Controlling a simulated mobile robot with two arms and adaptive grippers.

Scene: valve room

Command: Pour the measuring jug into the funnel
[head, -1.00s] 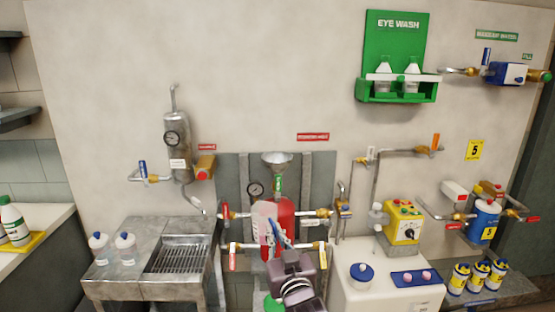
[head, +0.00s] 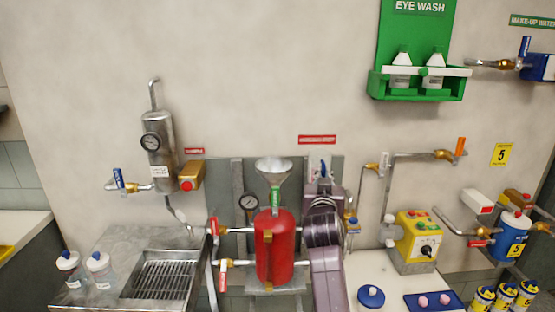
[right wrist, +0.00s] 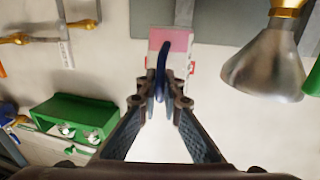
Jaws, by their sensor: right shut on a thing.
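The measuring jug (right wrist: 173,42) is clear with pink liquid inside and a blue handle (right wrist: 160,72). In the right wrist view, which is upside down, it looks about upright. My right gripper (head: 322,184) is shut on the jug's handle. The metal funnel (head: 273,170) stands upright over the red tank (head: 276,248). My gripper and jug are just right of it, near its rim height. The funnel also shows in the right wrist view (right wrist: 268,65), apart from the jug. My left gripper is not in view.
Pipes with valves flank the tank, and a gauge (head: 249,202) sits left of the funnel. A yellow control box (head: 417,238) stands at right on a white counter (head: 385,290). The green eye wash station (head: 421,85) hangs upper right. The wall above the funnel is clear.

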